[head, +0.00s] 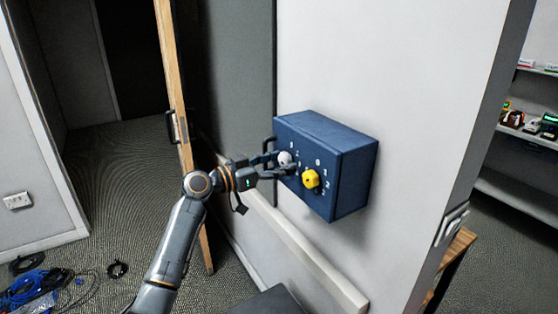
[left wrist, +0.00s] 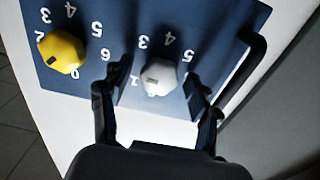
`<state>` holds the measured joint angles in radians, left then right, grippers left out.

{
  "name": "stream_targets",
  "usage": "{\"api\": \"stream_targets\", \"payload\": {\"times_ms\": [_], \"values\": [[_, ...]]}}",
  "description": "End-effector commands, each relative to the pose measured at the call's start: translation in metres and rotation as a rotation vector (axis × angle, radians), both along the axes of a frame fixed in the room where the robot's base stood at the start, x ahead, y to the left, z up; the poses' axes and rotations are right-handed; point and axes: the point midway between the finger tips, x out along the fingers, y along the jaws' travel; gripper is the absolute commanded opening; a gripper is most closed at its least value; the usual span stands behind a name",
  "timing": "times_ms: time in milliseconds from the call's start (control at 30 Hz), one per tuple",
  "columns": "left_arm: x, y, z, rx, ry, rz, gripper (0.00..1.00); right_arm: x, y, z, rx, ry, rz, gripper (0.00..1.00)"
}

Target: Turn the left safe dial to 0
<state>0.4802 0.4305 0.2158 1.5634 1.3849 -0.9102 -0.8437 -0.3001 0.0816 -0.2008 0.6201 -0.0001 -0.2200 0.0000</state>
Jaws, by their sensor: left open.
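A blue safe box (head: 345,165) is fixed to the white wall, with two dials on its front. The left dial is white (head: 285,158); the other is yellow (head: 311,179), lower and to its right. My left gripper (head: 281,163) is open at the white dial. In the left wrist view the white dial (left wrist: 159,77) lies between the two open fingers (left wrist: 155,92), with visible gaps on both sides. A dark mark sits left of its middle; which number it meets is unclear. The yellow dial (left wrist: 62,52) is at left there. Fingers partly cover the painted numbers.
A black handle (head: 268,145) juts from the safe's left side, close to the gripper; it also shows in the left wrist view (left wrist: 246,75). A wooden-edged door (head: 172,90) stands open to the left. Blue cables (head: 32,288) lie on the floor. Shelves (head: 530,135) stand far right.

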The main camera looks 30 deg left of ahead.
Motion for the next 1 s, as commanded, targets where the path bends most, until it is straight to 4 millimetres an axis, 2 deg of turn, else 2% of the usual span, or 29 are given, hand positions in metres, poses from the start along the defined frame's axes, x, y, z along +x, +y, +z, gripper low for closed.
{"api": "stream_targets", "payload": {"times_ms": [167, 433, 767, 1000], "values": [[0.0000, 0.0001, -0.0005, 0.000, 0.000, 0.000, 0.62, 0.0001, -0.0003, -0.0003, 0.000, 0.000, 0.000, 0.51], [-0.0002, 0.0003, -0.0004, 0.000, 0.000, 0.000, 0.09, 0.0002, -0.0003, -0.0003, 0.000, 0.000, 0.000, 0.51], [-0.0003, 0.0004, -0.0007, -0.033, 0.019, 0.001, 0.07, 0.0003, -0.0002, -0.0023, 0.000, 0.000, -0.001, 0.51], [-0.0005, 0.0002, -0.0012, -0.150, 0.088, 0.001, 0.07, 0.0003, 0.0001, -0.0075, 0.000, 0.000, -0.001, 0.51]]}}
